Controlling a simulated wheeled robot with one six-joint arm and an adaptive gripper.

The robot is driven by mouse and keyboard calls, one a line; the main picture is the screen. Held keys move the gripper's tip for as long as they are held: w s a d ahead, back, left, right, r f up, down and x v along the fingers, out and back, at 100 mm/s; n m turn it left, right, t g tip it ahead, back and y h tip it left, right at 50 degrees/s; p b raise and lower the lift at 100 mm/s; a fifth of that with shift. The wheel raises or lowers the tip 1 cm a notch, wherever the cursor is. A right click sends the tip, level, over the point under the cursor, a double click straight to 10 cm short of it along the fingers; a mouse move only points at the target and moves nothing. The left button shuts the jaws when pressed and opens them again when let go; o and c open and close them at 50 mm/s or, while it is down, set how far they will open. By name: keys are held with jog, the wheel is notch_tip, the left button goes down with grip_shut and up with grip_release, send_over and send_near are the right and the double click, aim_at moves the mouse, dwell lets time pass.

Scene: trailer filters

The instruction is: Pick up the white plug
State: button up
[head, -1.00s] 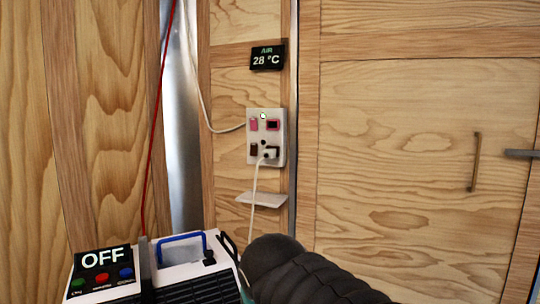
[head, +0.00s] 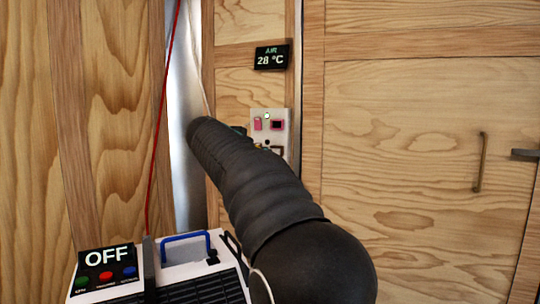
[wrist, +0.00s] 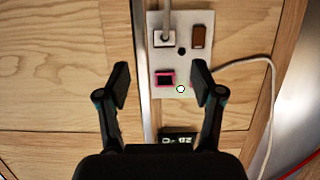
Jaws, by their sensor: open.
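The white plug (wrist: 165,39) sits in a socket at the top of the wall panel in the wrist view, with its pale cord running up out of the picture. The white panel (wrist: 182,65) also shows in the head view (head: 285,114), where my arm hides the plug. My gripper (wrist: 161,66) is open and empty. Its two fingers show on either side of the panel's lower part in the wrist view, with the plug above the fingertips in the picture. The wrist view is upside down relative to the head view.
A dark temperature display (head: 271,57) is above the panel. A box with an OFF screen (head: 106,257) and a blue handle (head: 185,237) is at the lower left. A door with a handle (head: 480,162) is at right. A red cable (head: 160,120) hangs at left.

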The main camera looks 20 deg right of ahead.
jog(key=p+x, duration=0.1)
jog(key=x, duration=0.3)
jog(key=r+p+x, duration=0.1)
jog(key=x, duration=0.3)
jog(key=w+r+p+x, duration=0.1)
jog(key=x, duration=0.3)
jog(key=shift+w+d+f+p, duration=0.15)
jog(key=shift+w+d+p, duration=0.15)
jog(key=shift+p, duration=0.1)
jog(key=shift+w+d+f, duration=0.2)
jog(key=shift+w+d, duration=0.1)
grip_shut()
